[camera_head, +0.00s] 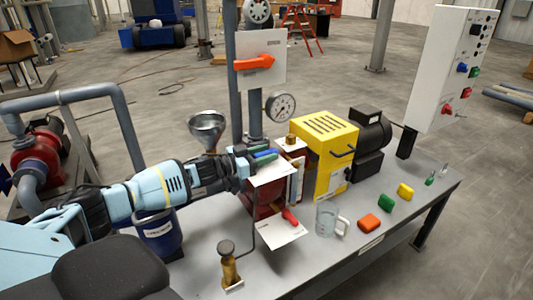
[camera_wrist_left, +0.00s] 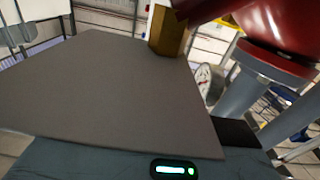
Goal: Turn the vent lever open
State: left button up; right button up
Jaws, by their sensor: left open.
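I cannot tell by label which is the vent lever. My left gripper (camera_head: 243,164) is open at the left side of the blue lever's plate (camera_head: 274,173). Contact cannot be made out. The left wrist view shows a red metal body (camera_wrist_left: 255,30) and a brass hex fitting (camera_wrist_left: 168,32) close by. My right gripper is out of view.
A funnel (camera_head: 206,127) and a gauge (camera_head: 281,107) stand near the gripper. A yellow housing (camera_head: 324,145) and black motor (camera_head: 371,140) lie to the right. A glass mug (camera_head: 327,218), coloured blocks and a brass post (camera_head: 229,265) are on the grey bench (camera_head: 420,190).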

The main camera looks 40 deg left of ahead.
aim_at(254, 156)
pick_arm(q)
jog(key=shift+v, duration=3.55)
